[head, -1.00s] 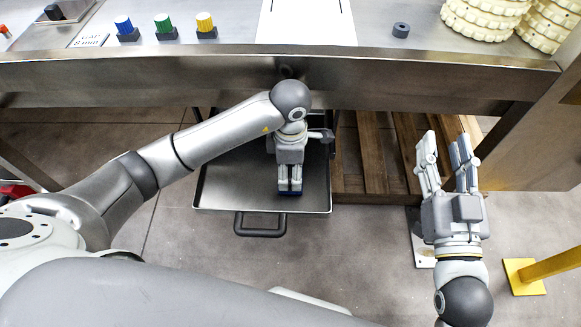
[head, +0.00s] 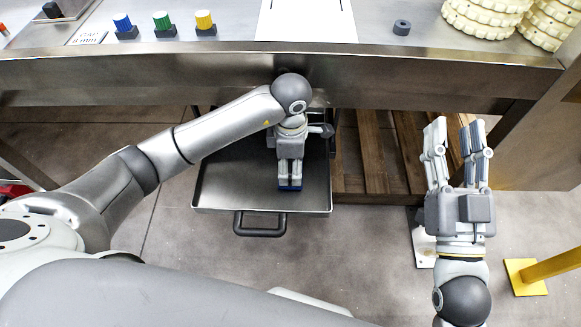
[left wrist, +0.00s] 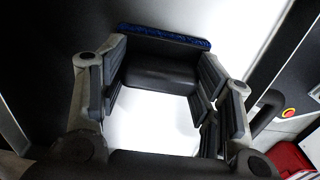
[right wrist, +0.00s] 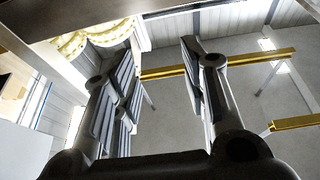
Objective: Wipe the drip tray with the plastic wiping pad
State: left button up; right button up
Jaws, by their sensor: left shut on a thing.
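The drip tray (head: 225,180) is a dark metal pan with a raised rim and a black handle at its front, below the steel frame. My left gripper (head: 290,182) points down over the right part of the tray and is shut on the plastic wiping pad (head: 290,188). Only a blue edge of the pad shows at the fingertips. In the left wrist view the pad (left wrist: 165,37) shows as a dark block with a blue strip between the fingers. It is low at the tray floor; contact cannot be told. My right gripper (head: 455,135) is open and empty, right of the tray.
A steel frame beam (head: 380,82) runs above the tray's back. Blue, green and yellow knobs (head: 163,23), a dark ring (head: 401,27) and cream toothed stacks (head: 485,15) sit on top. A wooden pallet (head: 375,160) lies right of the tray. A yellow post (head: 555,265) stands at lower right.

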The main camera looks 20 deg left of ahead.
pick_arm(q)
jog(key=shift+w+a, duration=0.1)
jog(key=shift+w, duration=0.15)
jog(key=shift+w+a+r+b, duration=0.35)
jog(key=shift+w+r+b, duration=0.1)
jog(key=shift+w, duration=0.2)
jog(key=shift+a, duration=0.1)
pick_arm(e)
jog(key=s+r+t, duration=0.3)
jog(key=s+r, duration=0.1)
jog(key=r, duration=0.1)
pick_arm(q)
jog(key=shift+s+d+f+p, duration=0.3)
jog(key=shift+s+d+p, duration=0.15)
jog(key=shift+s+p, duration=0.2)
jog(key=shift+s+d, duration=0.2)
jog(key=shift+s, duration=0.3)
jog(key=shift+s+f, duration=0.1)
jog(key=shift+s, duration=0.2)
pick_arm(e)
jog(key=w+f+g, duration=0.3)
jog(key=w+f, duration=0.1)
jog(key=f, duration=0.2)
jog(key=shift+w+f+g+h, duration=0.25)
jog(key=shift+f+g+h, duration=0.05)
jog(key=shift+f+g, duration=0.1)
jog(key=shift+d, duration=0.1)
pick_arm(q)
jog(key=shift+d, duration=0.1)
